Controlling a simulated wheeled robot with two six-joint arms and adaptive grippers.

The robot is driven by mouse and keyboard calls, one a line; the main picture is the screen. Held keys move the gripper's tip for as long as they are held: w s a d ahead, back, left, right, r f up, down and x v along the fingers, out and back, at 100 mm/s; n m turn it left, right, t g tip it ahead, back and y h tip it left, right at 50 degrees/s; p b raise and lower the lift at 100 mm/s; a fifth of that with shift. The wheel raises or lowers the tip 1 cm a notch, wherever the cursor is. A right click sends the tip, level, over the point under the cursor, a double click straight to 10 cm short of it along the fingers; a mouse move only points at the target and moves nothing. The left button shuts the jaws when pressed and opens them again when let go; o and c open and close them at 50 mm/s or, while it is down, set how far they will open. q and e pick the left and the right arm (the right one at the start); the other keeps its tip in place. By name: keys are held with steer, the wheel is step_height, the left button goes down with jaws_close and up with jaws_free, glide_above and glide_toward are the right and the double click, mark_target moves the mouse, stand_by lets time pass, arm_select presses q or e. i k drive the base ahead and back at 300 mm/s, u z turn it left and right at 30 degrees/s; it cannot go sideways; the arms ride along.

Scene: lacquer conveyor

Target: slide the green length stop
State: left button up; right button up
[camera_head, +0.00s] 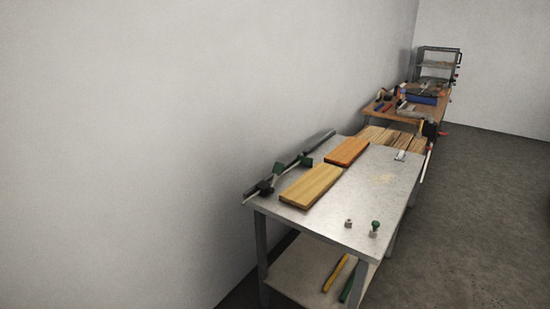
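A dark rail (318,142) runs along the wall side of the metal table (350,200). Two small green parts sit at this rail: a nearer green part (279,168) beside a black block (265,187), and a farther green part (306,160). Which of them is the green length stop I cannot tell at this size. A small piece with a green knob (375,226) stands near the table's front right corner. Neither of my grippers is in view.
A yellowish board (310,186) and an orange-brown board (347,151) lie on the table. A small metal piece (348,223) stands near the front edge. Yellow and green bars lie on the lower shelf (300,272). A cluttered wooden bench (390,118) stands behind. The floor (480,230) at right is clear.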

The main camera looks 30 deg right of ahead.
mark_target(304, 160)
steer(key=z, duration=0.55)
steer(key=i, duration=0.6)
steer(key=z, duration=0.45)
